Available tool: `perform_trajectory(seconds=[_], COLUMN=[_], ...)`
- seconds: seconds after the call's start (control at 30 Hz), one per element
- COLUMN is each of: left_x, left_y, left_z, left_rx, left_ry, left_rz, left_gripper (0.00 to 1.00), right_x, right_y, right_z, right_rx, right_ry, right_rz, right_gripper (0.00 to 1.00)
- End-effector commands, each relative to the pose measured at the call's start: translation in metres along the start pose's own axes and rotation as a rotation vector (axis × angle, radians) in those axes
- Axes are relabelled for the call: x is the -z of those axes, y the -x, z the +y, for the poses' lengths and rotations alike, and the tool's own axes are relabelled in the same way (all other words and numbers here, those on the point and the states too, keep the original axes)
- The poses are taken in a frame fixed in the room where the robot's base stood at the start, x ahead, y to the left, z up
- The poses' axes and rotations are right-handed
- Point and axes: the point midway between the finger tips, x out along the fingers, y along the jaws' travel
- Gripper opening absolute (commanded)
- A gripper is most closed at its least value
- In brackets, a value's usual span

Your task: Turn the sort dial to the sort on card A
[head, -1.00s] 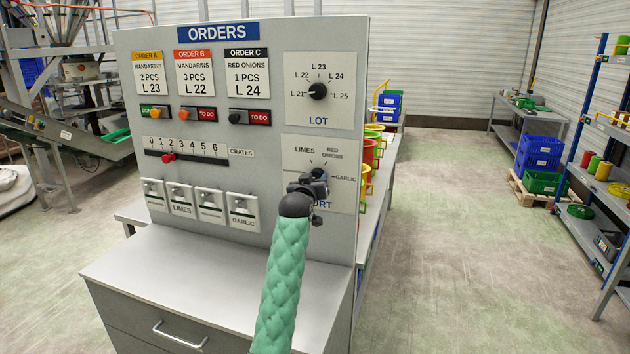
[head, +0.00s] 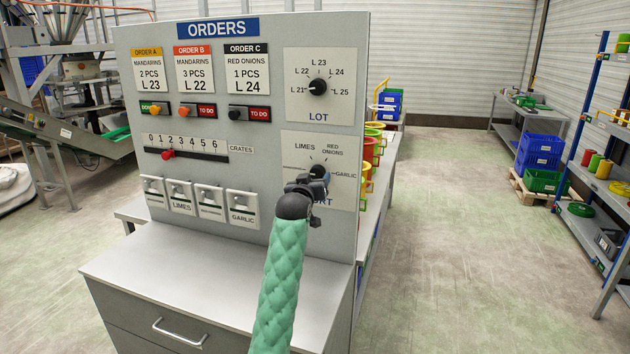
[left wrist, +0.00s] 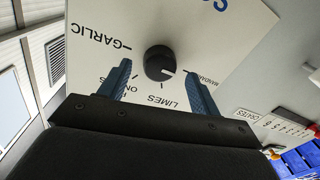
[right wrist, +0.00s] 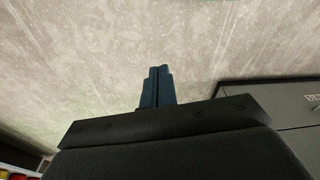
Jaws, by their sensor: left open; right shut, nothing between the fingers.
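Order card A (head: 148,72) on the upright panel reads MANDARINS, 2 PCS, L 23. The sort dial (left wrist: 159,63), a round black knob, is on the lower right plate; in the head view (head: 318,171) my gripper partly covers it. In the left wrist view, which is upside down, its white mark points at the MANDARINS tick. My left gripper (head: 311,186) is open in front of the dial. In its wrist view its blue fingers (left wrist: 158,77) stand either side of the knob, apart from it. My right gripper (right wrist: 156,85) is shut and empty over the floor.
The lot dial (head: 318,87) sits above the sort plate. The crates slider (head: 168,154), order switches (head: 187,112) and several flap switches (head: 181,197) are to the left. A grey cabinet top (head: 200,275) juts out below. Shelves (head: 605,130) stand far right.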

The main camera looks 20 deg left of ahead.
Motion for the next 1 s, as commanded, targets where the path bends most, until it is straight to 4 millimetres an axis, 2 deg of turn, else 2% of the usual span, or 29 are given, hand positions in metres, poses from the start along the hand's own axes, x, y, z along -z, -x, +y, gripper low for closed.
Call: perform_trajectory(seconds=[0.2, 0.43, 0.63, 1.0], left_x=[-0.003, -0.002, -0.001, -0.001], left_y=[0.033, 0.051, 0.055, 0.055], left_z=[-0.001, -0.001, 0.0, 0.0], left_rx=[0.0, 0.0, 0.0, 0.0], left_ry=[0.0, 0.0, 0.0, 0.0], left_rz=[0.0, 0.0, -0.001, -0.001], left_gripper=[0.63, 0.63, 0.63, 0.63], right_x=[0.008, 0.021, 0.023, 0.024], right_y=[0.029, 0.053, 0.059, 0.059], right_z=[-0.006, -0.009, -0.01, -0.01], right_rx=[0.009, 0.013, 0.014, 0.014], right_ry=[-0.003, -0.003, -0.002, -0.003], right_rz=[-0.01, -0.008, -0.009, -0.009], right_gripper=[0.0, 0.0, 0.0, 0.0])
